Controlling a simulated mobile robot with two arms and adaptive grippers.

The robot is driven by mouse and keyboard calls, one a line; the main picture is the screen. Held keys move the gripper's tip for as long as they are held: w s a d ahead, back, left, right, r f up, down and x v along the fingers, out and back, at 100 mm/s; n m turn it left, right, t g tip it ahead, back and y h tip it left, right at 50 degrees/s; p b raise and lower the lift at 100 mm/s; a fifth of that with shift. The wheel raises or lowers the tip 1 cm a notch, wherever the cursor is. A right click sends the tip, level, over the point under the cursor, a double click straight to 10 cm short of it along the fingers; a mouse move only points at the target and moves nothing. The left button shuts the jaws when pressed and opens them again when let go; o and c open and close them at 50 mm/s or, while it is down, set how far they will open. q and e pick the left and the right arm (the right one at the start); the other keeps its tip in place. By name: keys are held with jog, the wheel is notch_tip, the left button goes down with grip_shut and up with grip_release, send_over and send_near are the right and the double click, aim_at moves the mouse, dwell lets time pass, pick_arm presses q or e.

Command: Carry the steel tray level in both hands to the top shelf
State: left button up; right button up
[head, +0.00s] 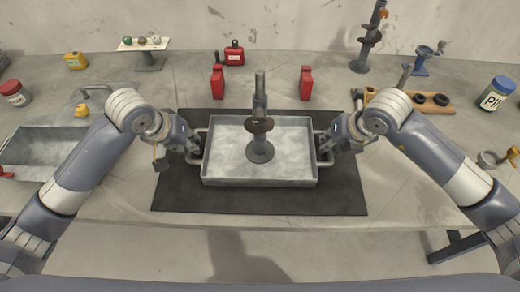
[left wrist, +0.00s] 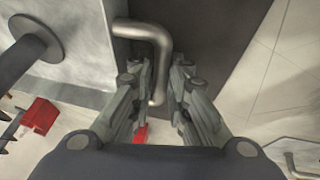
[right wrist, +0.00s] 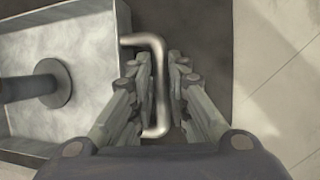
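The steel tray (head: 300,176) is a shallow grey box with a bar handle on each short side. It is over a black mat and looks level; I cannot tell whether it touches the mat. I see no top shelf.
The black mat (head: 335,196) lies on a grey bench. A metal basin (head: 50,143) is at left. A wooden rack (head: 412,101) and a white jar (head: 496,93) are at right.

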pick_arm(q)
grip_shut()
pick_arm(e)
grip_shut()
pick_arm(q)
jog(key=shift+w+r, duration=0.15)
jog(key=shift+r, duration=0.05)
pick_arm(e)
jog(key=shift+w+r, duration=0.15)
jog(key=shift+r, duration=0.05)
pick_arm(q)
jog(key=shift+r, duration=0.1)
pick_arm(e)
jog(key=shift+r, duration=0.1)
